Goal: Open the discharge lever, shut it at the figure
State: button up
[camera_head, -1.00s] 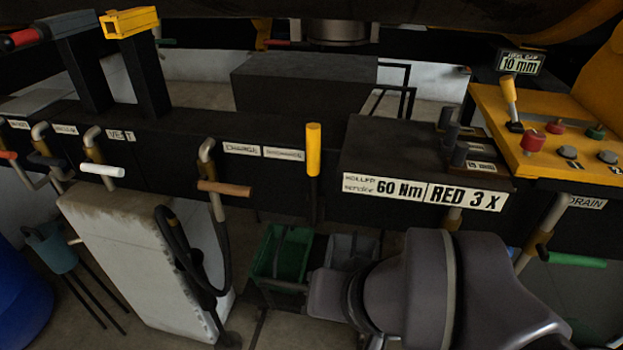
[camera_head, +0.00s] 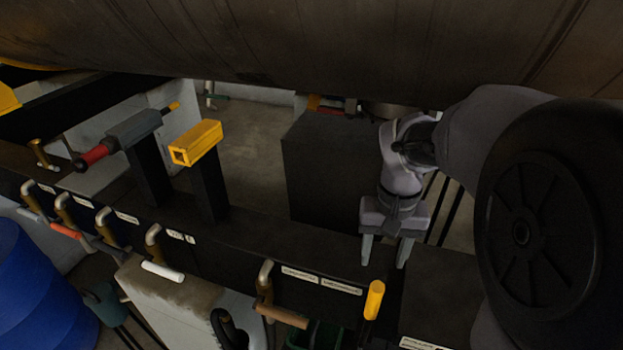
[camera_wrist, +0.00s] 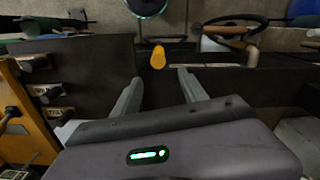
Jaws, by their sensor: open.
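My gripper (camera_head: 385,262) is open and empty, fingers pointing down, above and slightly behind the handle in the head view. In the wrist view my fingertips (camera_wrist: 160,78) lie either side of the handle's line, apparently without touching it. No figure or gauge is readable now.
A brown-handled lever (camera_head: 281,316) and a white-handled one (camera_head: 163,271) sit left along the beam. A yellow box-shaped post (camera_head: 196,143) and a red-tipped tool on a post (camera_head: 119,139) rise behind. A large dark cylinder (camera_head: 330,45) hangs overhead.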

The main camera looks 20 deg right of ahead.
aim_at(373, 305)
jog(key=f+b, duration=0.1)
jog(key=f, duration=0.4)
jog(key=f+b, duration=0.1)
jog(key=f, duration=0.5)
jog(key=s+f+b, duration=0.1)
jog(key=f, duration=0.5)
jog(key=shift+f, duration=0.1)
grip_shut()
dwell(0.5)
